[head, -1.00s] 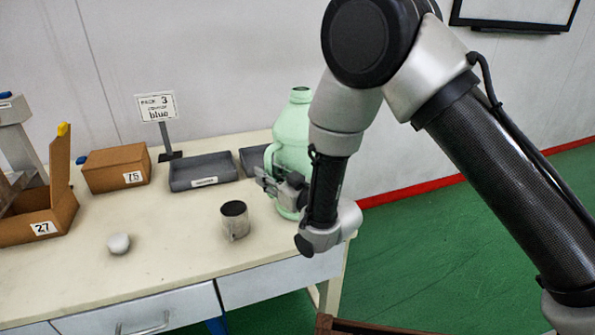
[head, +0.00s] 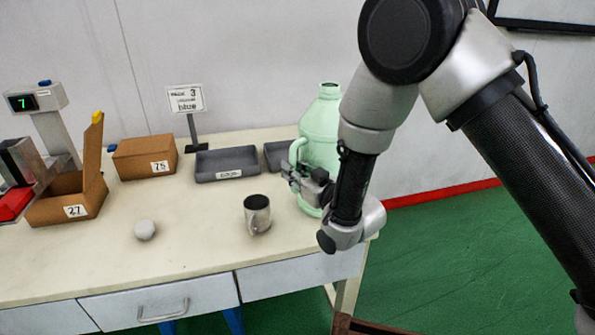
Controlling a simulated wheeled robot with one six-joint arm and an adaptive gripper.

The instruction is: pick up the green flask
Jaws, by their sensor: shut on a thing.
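The green flask (head: 321,128) is a pale green jug with a side handle and a narrow neck. It stands upright at the right end of the table, partly hidden behind my arm. My gripper (head: 297,174) is at the flask's handle side, low on its body, and is shut on it. The exact contact of the fingers is hard to make out. I cannot tell whether the flask's base is touching the table, as my wrist covers part of it.
A metal cup (head: 257,214) stands just left of my gripper. A display stand (head: 36,97) is at far left. The front middle of the table (head: 195,250) is clear.

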